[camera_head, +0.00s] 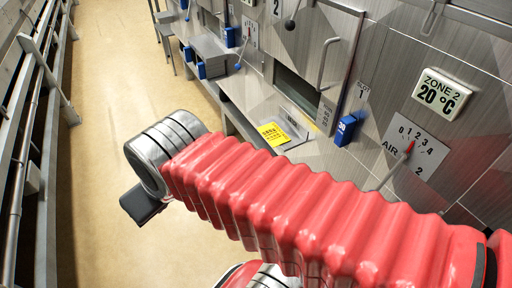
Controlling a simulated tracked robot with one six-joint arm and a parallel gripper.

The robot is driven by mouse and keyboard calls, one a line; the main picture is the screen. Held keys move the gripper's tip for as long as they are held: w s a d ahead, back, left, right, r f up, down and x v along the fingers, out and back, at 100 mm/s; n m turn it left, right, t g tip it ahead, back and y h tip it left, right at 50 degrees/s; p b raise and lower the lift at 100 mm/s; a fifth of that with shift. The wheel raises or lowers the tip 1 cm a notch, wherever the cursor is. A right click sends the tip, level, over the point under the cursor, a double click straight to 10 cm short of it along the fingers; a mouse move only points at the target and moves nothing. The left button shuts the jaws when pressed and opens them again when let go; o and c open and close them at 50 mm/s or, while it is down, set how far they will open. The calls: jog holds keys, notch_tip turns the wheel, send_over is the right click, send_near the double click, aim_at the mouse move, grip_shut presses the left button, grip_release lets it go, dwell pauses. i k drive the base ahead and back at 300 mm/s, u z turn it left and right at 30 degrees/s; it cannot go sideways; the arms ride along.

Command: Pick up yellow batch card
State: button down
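The yellow batch card (273,134) lies on a pale ledge (294,122) that juts from the dryer's metal front, below a dark opening. Dark print shows on the card, and its lower edge is close to my red ribbed arm in the picture. My arm crosses the lower right of the view, its silver joint to the left of the card. My gripper's fingers do not show, so their place relative to the card cannot be seen.
A lever (392,168) sticks out by the AIR dial. A long handle (327,62) stands above the ledge. A metal railing (38,95) runs along the left. The tan floor (110,90) between is clear.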

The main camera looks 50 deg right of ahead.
aim_at(273, 133)
jog(key=z, duration=0.05)
jog(key=i, duration=1)
jog(key=u, duration=0.05)
